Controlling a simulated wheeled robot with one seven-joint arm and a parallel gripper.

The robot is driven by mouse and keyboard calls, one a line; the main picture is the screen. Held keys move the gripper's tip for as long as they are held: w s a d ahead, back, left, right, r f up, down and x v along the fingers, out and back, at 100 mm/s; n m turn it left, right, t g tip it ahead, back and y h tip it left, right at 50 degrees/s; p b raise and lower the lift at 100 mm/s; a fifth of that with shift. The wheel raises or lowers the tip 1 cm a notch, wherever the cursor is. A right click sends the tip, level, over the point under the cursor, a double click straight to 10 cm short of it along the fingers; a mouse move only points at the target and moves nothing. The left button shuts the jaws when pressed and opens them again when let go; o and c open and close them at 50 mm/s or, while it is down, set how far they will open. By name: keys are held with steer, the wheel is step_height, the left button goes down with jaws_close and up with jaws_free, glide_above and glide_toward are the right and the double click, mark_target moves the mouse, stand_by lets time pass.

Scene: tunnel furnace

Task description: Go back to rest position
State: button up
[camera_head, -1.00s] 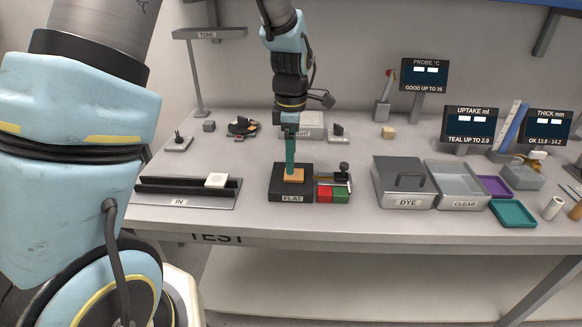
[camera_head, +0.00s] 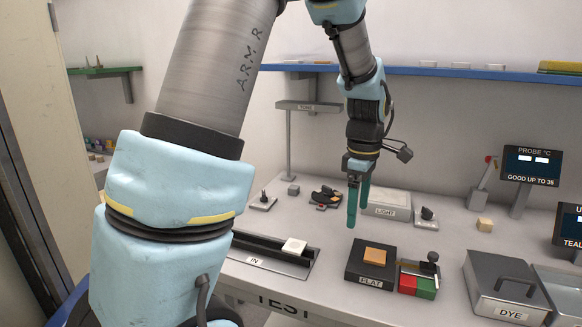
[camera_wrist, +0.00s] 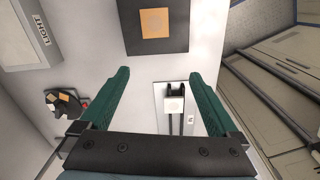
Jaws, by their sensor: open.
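My gripper (camera_head: 357,205) hangs above the table behind and left of the black FLAT block, its two green fingers apart with nothing between them. In the wrist view my gripper (camera_wrist: 160,92) shows wide open. An orange tile (camera_head: 375,257) lies on the black FLAT block (camera_head: 358,268), clear of the fingers. Both also show in the wrist view, the tile (camera_wrist: 155,22) on the block (camera_wrist: 176,45).
A white tile (camera_head: 294,246) sits on the IN rail (camera_head: 262,253) at left. A red and green gauge block (camera_head: 417,285) stands right of FLAT. The DYE box (camera_head: 505,290) is further right. The LIGHT box (camera_head: 388,203) lies behind. A blue shelf (camera_head: 430,72) runs along the wall.

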steer(key=s+a+m, duration=0.1)
steer(key=a+m, duration=0.3)
steer(key=a, duration=0.4)
steer(key=s+a+f+m+t, duration=0.1)
steer(key=a+m, duration=0.3)
steer(key=a, duration=0.4)
steer(key=s+a+f+m, duration=0.1)
steer(key=s+a+m, duration=0.2)
steer(key=a, duration=0.6)
steer(key=shift+s+m, duration=0.25)
steer(key=shift+m, duration=0.45)
